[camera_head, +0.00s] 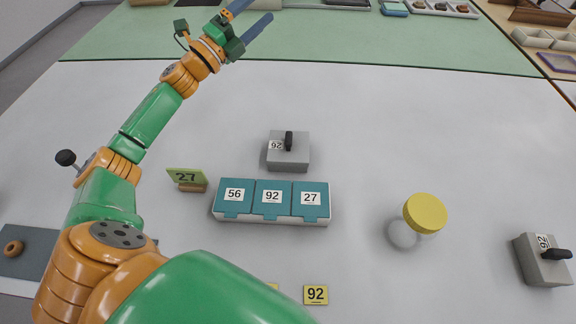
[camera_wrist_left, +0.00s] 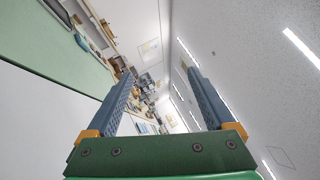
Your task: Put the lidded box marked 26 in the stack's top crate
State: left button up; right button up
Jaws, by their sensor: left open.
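A grey lidded box (camera_head: 298,158) with a black handle stands mid-table behind the teal-lidded row. Its label looks upside down, and I cannot tell whether it reads 26 or 92. A second grey lidded box (camera_head: 540,268) with a black handle stands at the right edge, its label turned sideways and also unclear. I cannot make out a stack of crates for certain. My left gripper (camera_head: 255,10) is open and empty, beyond both boxes over the far green area; its two blue fingers show apart in the left wrist view (camera_wrist_left: 158,72). My right gripper is not in view.
A grey tray (camera_head: 270,220) holds teal lids marked 56, 92 and 27. Near it are a green 27 sign (camera_head: 187,177), a yellow 92 card (camera_head: 315,295) and a yellow disc (camera_head: 425,213). Beige trays (camera_head: 535,38) sit far right.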

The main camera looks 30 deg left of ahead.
pick_arm(q)
jog(key=s+d+f+m+g+h+b, duration=0.2)
jog(key=s+d+f+m+g+h, duration=0.35)
jog(key=m, duration=0.55)
jog(key=m+g+h+b, duration=0.1)
jog(key=m+g+b, duration=0.1)
jog(key=m+g, duration=0.9)
send_near(289, 137)
jog(key=d+f+t, duration=0.1)
jog(key=d+f+m+t, duration=0.1)
jog(key=shift+w+d+f+m+t, duration=0.25)
jog(key=shift+w+f+m, duration=0.05)
jog(key=shift+m, duration=0.3)
jog(key=p+x, duration=0.1)
jog(key=x, duration=0.3)
jog(key=p+x, duration=0.1)
jog(key=x, duration=0.1)
jog(key=shift+s+d+r+p, duration=0.1)
jog(key=shift+s+d+p, duration=0.2)
jog(key=shift+d, duration=0.1)
jog(key=shift+w+d+f, duration=0.15)
jog(key=shift+d+f, duration=0.05)
jog(key=shift+f, duration=0.05)
grip_shut()
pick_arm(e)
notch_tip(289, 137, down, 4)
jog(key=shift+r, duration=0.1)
